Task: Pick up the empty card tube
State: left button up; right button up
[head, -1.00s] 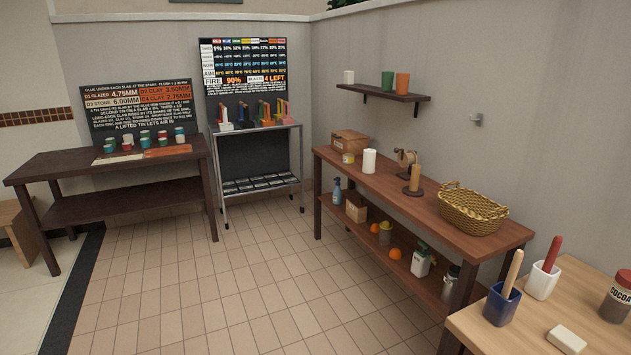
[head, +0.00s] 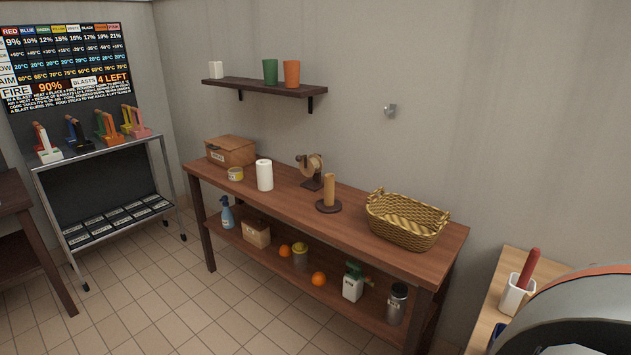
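A plain brown tube (head: 329,190), which looks like the empty card tube, stands upright on a dark round base (head: 328,206) on the top of the long wooden bench (head: 290,206). It is between a white paper roll (head: 264,174) on its left and a wicker basket (head: 403,222) on its right. A small dark stand with a tan roll (head: 311,168) is just behind it. Neither of my grippers is in view.
A cardboard box (head: 231,151) and a yellow tin (head: 235,174) sit at the bench's left end. A wall shelf (head: 264,88) with cups hangs above. A large rounded grey and dark shape hides much of the right table (head: 490,310). Tiled floor before the bench is clear.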

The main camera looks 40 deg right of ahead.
aim_at(329, 179)
jog(key=i+z, duration=0.35)
jog(key=i+j+z, duration=0.2)
jog(key=z, duration=0.15)
jog(key=i+j+z, duration=0.2)
jog(key=i+z, duration=0.15)
jog(key=i+j+z, duration=0.15)
jog(key=z, duration=0.2)
jog(key=i+j+z, duration=0.15)
jog(key=z, duration=0.2)
jog(key=j+z, duration=0.35)
jog(key=i, duration=0.05)
